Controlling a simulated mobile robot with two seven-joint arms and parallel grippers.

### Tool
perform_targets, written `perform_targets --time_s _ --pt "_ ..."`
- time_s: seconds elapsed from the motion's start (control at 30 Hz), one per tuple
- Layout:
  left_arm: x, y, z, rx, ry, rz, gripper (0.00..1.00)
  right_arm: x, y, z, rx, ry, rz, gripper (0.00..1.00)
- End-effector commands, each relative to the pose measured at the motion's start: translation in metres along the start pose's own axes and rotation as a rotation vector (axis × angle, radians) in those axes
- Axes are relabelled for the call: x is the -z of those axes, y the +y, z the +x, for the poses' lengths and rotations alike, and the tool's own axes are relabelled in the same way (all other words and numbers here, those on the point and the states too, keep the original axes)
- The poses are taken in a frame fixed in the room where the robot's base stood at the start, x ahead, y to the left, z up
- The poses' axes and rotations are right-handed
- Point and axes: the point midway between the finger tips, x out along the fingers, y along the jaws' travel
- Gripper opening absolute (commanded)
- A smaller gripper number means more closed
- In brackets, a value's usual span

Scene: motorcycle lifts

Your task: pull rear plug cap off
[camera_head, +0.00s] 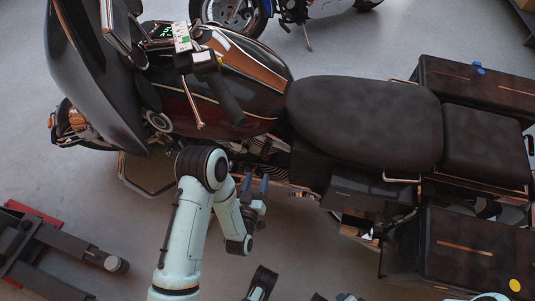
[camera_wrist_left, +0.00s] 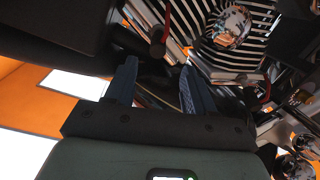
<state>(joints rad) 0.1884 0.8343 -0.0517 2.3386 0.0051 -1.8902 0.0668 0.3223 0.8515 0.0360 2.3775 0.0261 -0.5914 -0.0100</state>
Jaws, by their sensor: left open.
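A motorcycle (camera_head: 362,110) stands side-on with its front to the left. My left gripper (camera_head: 256,182) is open at the engine below the tank. In the left wrist view, the two blue fingers of the left gripper (camera_wrist_left: 156,82) stand apart with nothing clearly held between them. A black plug cap (camera_wrist_left: 157,49) on a red lead lies just beyond the gap between the fingers. A second red lead ends in another dark cap (camera_wrist_left: 250,97) to the right, outside the fingers. I cannot tell for certain which is the rear one. In the head view the caps are not distinguishable.
Striped cooling fins (camera_wrist_left: 240,50) and chrome parts lie close beyond and right of the fingers. A rear side case (camera_head: 465,250) juts out at lower right. A dark lift frame (camera_head: 45,255) lies at lower left. Another motorcycle (camera_head: 235,12) stands behind.

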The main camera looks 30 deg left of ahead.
Motion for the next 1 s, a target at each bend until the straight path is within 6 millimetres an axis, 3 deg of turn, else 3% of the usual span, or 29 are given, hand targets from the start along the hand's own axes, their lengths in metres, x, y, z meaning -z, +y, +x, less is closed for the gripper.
perform_targets --time_s 0.17,0.37,0.7,1.0 --pt "0.006 0.001 0.017 -0.003 0.033 -0.001 0.54 0.005 0.001 0.004 -0.001 0.016 0.001 0.43" --pt "0.007 0.001 0.057 -0.003 0.034 -0.001 0.54 0.006 0.006 0.011 -0.008 0.019 0.006 0.43" --pt "0.007 0.001 0.118 -0.003 0.029 -0.001 0.54 -0.017 0.024 0.026 -0.040 -0.053 0.024 0.43" --pt "0.008 0.001 0.134 -0.003 0.026 -0.001 0.54 -0.024 0.029 0.029 -0.049 -0.075 0.029 0.43"
